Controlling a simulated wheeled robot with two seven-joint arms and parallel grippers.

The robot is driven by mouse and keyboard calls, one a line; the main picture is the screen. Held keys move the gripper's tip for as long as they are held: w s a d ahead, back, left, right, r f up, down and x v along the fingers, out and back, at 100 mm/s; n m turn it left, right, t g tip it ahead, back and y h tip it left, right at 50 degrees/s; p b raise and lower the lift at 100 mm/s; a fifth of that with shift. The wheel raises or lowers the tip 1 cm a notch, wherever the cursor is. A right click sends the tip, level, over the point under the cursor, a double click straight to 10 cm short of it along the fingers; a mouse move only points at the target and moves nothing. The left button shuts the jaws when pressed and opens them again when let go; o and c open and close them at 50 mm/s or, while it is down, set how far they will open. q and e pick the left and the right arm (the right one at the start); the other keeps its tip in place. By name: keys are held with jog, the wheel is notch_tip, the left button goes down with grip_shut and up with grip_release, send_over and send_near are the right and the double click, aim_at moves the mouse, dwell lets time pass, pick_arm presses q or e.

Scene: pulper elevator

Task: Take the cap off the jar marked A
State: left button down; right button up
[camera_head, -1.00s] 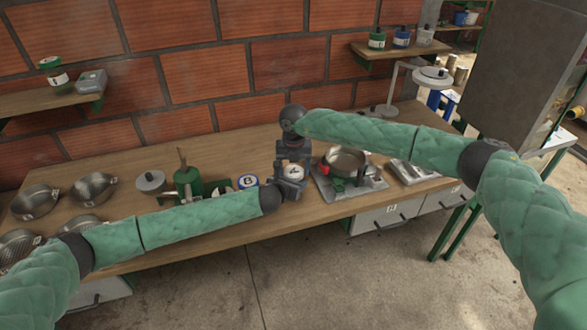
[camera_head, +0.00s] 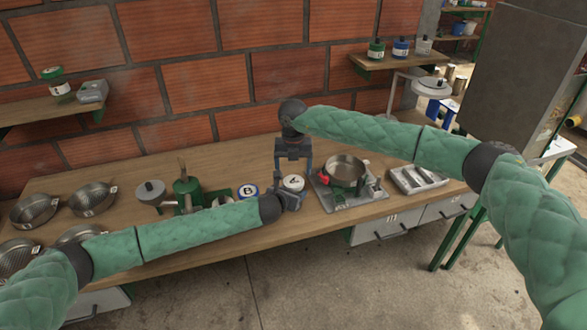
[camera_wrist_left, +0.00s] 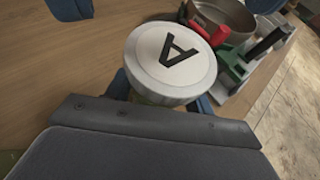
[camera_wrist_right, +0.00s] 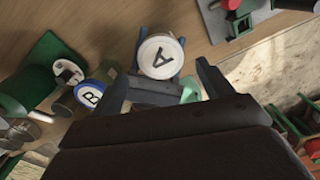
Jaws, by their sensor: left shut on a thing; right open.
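The jar marked A shows its white cap with a black A (camera_head: 293,183) on the workbench, beside the blue-rimmed jar B (camera_head: 248,191). The cap fills the middle of the left wrist view (camera_wrist_left: 172,62) and shows in the right wrist view (camera_wrist_right: 160,57). My left gripper (camera_head: 290,198) is shut on the jar's body below the cap; the body is mostly hidden. My right gripper (camera_head: 294,158) is open above and behind the cap, pointing down, with a gap between its fingers and the cap. The cap sits on the jar.
A steel pan on a burner stand (camera_head: 345,172) stands just right of the jar. A green grinder-like device (camera_head: 187,190) and steel bowls (camera_head: 92,198) stand to the left. A metal tray (camera_head: 417,179) lies further right. Bare bench lies behind the jar.

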aim_at(294, 181)
jog(key=m, duration=0.1)
jog(key=r+m, duration=0.1)
jog(key=m, duration=0.2)
jog(key=shift+s+a+r, duration=0.1)
jog(key=shift+a+r, duration=0.15)
jog(key=shift+a, duration=0.1)
jog(key=m, duration=0.1)
jog(key=r+m, duration=0.1)
jog(key=m, duration=0.1)
jog(key=shift+d, duration=0.1)
jog(key=m, duration=0.2)
jog(key=shift+d+r+m, duration=0.25)
jog(key=shift+r+m, duration=0.1)
jog(key=shift+m, duration=0.05)
jog(key=shift+f, duration=3.95)
jog(key=c, duration=1)
jog(key=n, duration=0.4)
jog(key=shift+d+n, duration=0.1)
jog(key=shift+n, duration=0.2)
jog(key=n, duration=0.5)
jog(key=shift+n, duration=0.3)
